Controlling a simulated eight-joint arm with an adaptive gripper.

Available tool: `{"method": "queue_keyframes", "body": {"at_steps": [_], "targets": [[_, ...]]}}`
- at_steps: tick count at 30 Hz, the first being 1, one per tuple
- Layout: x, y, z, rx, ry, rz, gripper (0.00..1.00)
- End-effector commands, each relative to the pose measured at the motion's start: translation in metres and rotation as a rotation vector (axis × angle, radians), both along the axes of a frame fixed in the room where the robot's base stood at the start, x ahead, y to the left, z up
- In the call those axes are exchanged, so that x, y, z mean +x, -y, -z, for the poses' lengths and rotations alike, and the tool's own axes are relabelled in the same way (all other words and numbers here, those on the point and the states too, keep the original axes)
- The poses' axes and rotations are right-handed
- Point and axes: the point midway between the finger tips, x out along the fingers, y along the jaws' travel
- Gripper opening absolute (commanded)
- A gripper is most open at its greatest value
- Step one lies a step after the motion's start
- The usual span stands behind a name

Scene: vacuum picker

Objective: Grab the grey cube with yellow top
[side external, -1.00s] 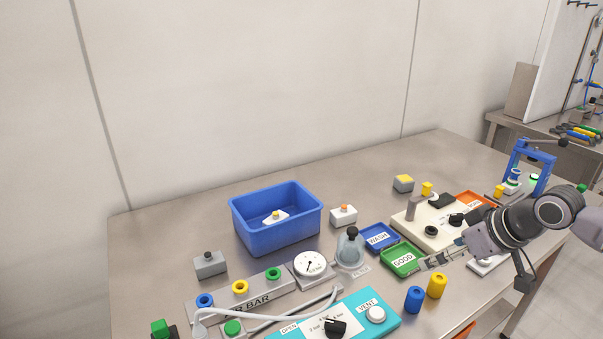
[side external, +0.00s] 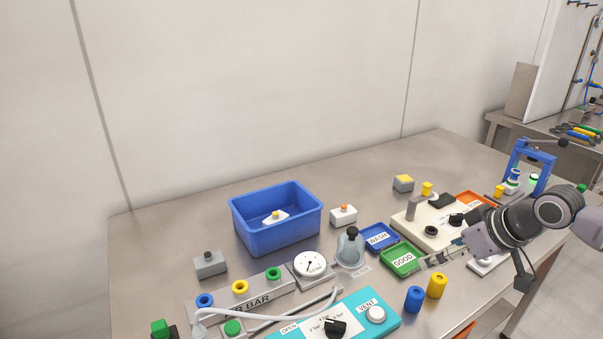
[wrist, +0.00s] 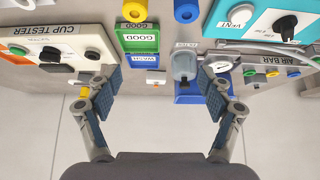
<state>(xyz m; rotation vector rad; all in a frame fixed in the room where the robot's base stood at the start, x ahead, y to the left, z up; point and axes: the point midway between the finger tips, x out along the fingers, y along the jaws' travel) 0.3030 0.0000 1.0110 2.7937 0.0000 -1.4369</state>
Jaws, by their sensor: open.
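The grey cube with a yellow top (side external: 403,184) stands on the bench behind the cup tester in the side external view. A small yellow piece (side external: 427,188) stands just right of it. My gripper (side external: 441,258) is well in front of the cube, above the area by the green GOOD tray, and apart from the cube. In the wrist view my gripper (wrist: 161,84) is open, with nothing between its fingers. I cannot clearly make out the cube in the wrist view; the left finger hides part of that area.
Bare bench surrounds the cube's left and back.

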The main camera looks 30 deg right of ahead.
Motion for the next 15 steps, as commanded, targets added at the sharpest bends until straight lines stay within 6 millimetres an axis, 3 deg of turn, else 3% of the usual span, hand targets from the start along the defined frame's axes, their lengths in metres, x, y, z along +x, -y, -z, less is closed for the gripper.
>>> {"method": "queue_keyframes", "body": {"at_steps": [10, 15], "targets": [[0.002, 0.001, -0.002, 0.000, -0.001, 0.001, 0.76], [0.024, 0.009, -0.018, -0.001, -0.008, 0.018, 0.76]]}}
